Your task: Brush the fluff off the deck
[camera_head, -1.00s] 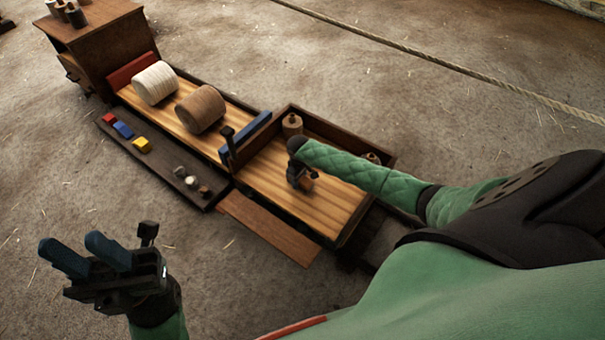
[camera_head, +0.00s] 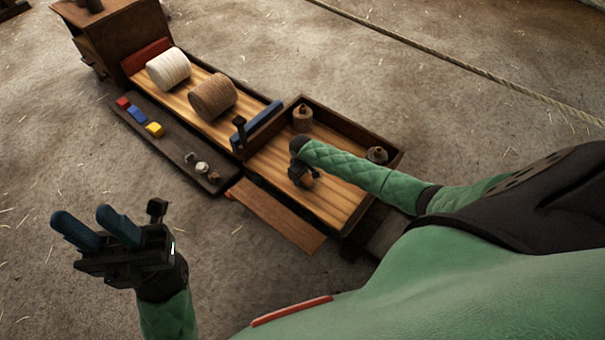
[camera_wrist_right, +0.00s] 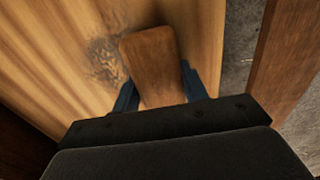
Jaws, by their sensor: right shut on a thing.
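The deck (camera_head: 327,207) is the pale striped wooden floor of the near right tray section. It also shows in the right wrist view (camera_wrist_right: 58,48). A grey-brown patch of fluff (camera_wrist_right: 104,62) lies on it in the right wrist view, just left of the brush. My right gripper (camera_head: 303,177) is low over the deck, its fingers (camera_wrist_right: 157,92) shut on the brown wooden brush (camera_wrist_right: 150,56). The brush's bristles are hidden beneath its back. My left gripper (camera_head: 97,226) is open and empty over the bare floor at the lower left.
A white spool (camera_head: 168,68) and a brown spool (camera_head: 213,96) lie on the far section. A blue bar (camera_head: 264,121) stands between the sections. Wooden bobbins (camera_head: 302,119) stand inside the tray's back wall. A dark side shelf (camera_head: 172,158) holds coloured blocks and small knobs. A sloping board (camera_head: 277,215) lies in front.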

